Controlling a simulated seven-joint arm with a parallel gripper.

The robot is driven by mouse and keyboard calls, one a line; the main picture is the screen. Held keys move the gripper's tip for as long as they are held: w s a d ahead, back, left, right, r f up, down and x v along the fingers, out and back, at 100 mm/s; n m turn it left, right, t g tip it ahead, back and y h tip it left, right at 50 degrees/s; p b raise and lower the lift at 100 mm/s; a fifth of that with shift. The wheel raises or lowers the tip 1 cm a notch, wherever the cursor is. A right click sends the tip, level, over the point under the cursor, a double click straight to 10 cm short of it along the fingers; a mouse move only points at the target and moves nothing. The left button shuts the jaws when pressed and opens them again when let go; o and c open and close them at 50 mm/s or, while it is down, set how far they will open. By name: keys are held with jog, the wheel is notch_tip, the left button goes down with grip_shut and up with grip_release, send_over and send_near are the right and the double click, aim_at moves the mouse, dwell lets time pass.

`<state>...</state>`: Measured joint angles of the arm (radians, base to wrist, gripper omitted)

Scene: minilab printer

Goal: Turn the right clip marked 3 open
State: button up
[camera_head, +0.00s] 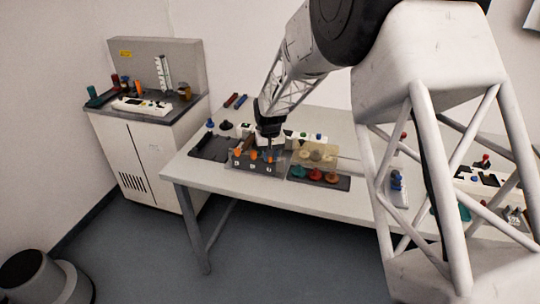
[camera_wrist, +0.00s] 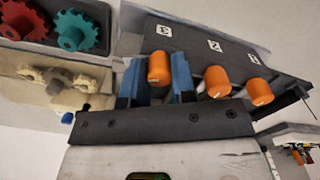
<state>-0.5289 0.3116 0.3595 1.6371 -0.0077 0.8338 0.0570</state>
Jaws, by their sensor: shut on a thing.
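The right clip marked 3 (camera_wrist: 159,68) is an orange knob in the wrist view, beside a white label that reads 3 upside down. My gripper (camera_wrist: 157,80) has one blue finger on each side of this clip and is shut on it. Two more orange clips (camera_wrist: 218,81) (camera_wrist: 261,92) stand to the right in the wrist view, by their own labels, outside the fingers. In the head view my gripper (camera_head: 270,148) is down at the right end of the dark clip panel (camera_head: 240,165), and the orange clips there are small and partly covered.
A dark tray with red and teal gears (camera_wrist: 75,30) and a cream gear block (camera_wrist: 40,88) lie close to the left of the fingers in the wrist view. The white table (camera_head: 215,178) has a bare front strip. A cabinet (camera_head: 150,150) stands at the left.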

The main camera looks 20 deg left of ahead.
jog(key=m, duration=0.3)
jog(key=shift+m, duration=0.4)
dwell(0.3)
jog(key=o, duration=0.9)
jog(key=shift+o, duration=0.2)
jog(key=shift+r, duration=0.15)
jog(key=shift+r, duration=3.8)
